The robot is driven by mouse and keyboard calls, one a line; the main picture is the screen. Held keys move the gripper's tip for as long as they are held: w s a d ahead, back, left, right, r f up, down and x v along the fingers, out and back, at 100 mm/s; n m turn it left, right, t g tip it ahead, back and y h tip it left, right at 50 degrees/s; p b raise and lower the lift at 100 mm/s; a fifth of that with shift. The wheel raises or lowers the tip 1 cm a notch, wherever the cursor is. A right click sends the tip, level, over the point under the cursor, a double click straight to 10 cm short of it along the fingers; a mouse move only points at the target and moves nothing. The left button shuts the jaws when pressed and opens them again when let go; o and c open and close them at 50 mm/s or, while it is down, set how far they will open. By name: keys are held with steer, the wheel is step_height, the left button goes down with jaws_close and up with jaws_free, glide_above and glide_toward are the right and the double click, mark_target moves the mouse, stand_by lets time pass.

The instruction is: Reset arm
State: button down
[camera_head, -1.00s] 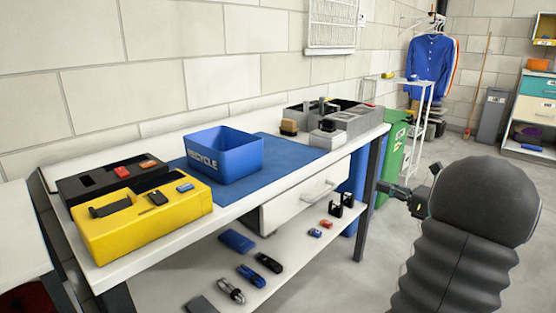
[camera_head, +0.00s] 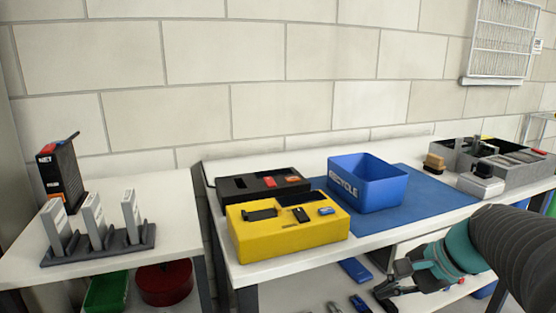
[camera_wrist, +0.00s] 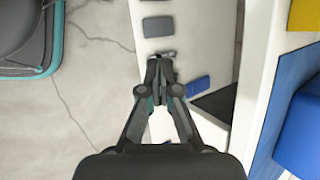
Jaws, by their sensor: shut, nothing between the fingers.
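My gripper (camera_head: 384,294) shows at the lower right of the head view, in front of the workbench and by its lower shelf. My arm comes in from the right edge. In the wrist view my gripper (camera_wrist: 160,62) has its fingertips together with nothing held. Below it in that view are the lower shelf (camera_wrist: 165,120) and small dark items on it. A blue item (camera_wrist: 197,87) lies just right of the fingers. How far the fingertips are above the shelf cannot be told.
The workbench (camera_head: 290,268) holds a yellow box (camera_head: 285,235), a black box (camera_head: 240,190), a blue RECYCLE bin (camera_head: 385,190) and a grey organizer (camera_head: 525,172). A left table (camera_head: 180,225) holds a rack (camera_head: 110,250) of upright items. Bare floor (camera_wrist: 90,110) shows left of the shelf.

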steer(key=s+a+n+t+h+p, duration=0.1)
steer(key=s+a+n+h, duration=0.4)
steer(key=s+n, duration=0.5)
steer(key=shift+s+a+f+n+h, duration=0.15)
steer(key=shift+s+a+n+h, duration=0.25)
steer(key=shift+n, duration=1.6)
steer(key=shift+a, duration=0.1)
